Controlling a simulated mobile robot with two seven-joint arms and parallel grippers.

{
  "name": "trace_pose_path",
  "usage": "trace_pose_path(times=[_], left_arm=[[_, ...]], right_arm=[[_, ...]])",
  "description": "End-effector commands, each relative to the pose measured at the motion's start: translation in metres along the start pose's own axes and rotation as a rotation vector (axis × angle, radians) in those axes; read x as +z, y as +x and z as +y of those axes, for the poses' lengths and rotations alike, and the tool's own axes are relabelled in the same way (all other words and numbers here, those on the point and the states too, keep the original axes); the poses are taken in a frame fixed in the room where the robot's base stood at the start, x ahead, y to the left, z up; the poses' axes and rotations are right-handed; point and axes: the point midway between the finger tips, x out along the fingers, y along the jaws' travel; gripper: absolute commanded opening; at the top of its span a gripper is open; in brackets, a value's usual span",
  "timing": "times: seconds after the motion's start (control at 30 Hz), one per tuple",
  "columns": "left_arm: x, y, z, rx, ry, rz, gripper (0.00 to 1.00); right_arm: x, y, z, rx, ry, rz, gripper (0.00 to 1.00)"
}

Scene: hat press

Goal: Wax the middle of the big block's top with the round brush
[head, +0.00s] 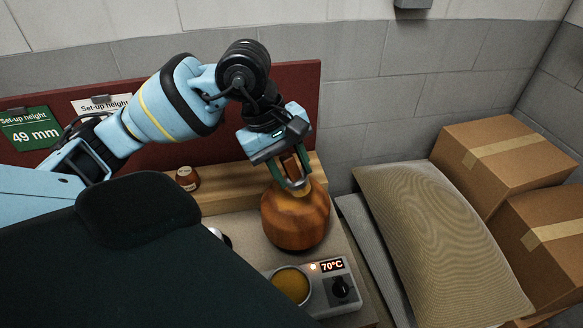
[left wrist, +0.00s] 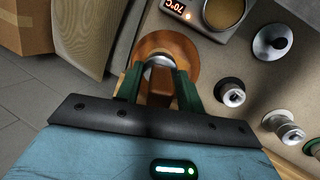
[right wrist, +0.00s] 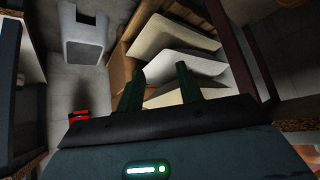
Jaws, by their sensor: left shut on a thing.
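The big block (head: 295,222) is a rounded brown wooden form on the bench, right of centre in the head view. My left gripper (head: 293,178) is directly above it, shut on the round brush. In the left wrist view the brush's wooden handle (left wrist: 160,88) sits between the fingers, with a pale metal collar ahead of it. The brush head (head: 301,190) is at the block's top; I cannot tell whether it touches. The block (left wrist: 186,50) also shows behind the brush in the left wrist view. My right gripper (right wrist: 160,75) is open and empty.
A wax pot (head: 291,284) with amber wax stands in front of the block, beside a heater control (head: 340,287) reading 70°C. A small brown jar (head: 187,178) is at the back. Sacks (head: 430,235) and cartons (head: 505,150) lie to the right. Several metal knobs (left wrist: 232,92) show on the bench.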

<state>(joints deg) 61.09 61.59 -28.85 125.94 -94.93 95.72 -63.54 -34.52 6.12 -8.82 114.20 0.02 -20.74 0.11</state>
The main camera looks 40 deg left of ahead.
Motion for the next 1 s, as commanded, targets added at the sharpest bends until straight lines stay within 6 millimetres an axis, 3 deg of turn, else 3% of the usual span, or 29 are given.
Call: trace_pose_path(times=[0.1, 0.43, 1.0], left_arm=[[0.003, -0.015, 0.001, 0.005, -0.001, 0.003, 0.15], [0.009, -0.043, 0.000, 0.006, -0.009, 0.004, 0.15], [0.010, -0.045, -0.001, 0.002, -0.010, 0.003, 0.15]], right_arm=[[-0.013, -0.002, 0.001, 0.002, -0.003, 0.023, 0.36], [-0.026, -0.009, 0.004, 0.006, -0.016, 0.043, 0.36], [-0.024, -0.011, 0.005, 0.006, -0.021, 0.040, 0.36]])
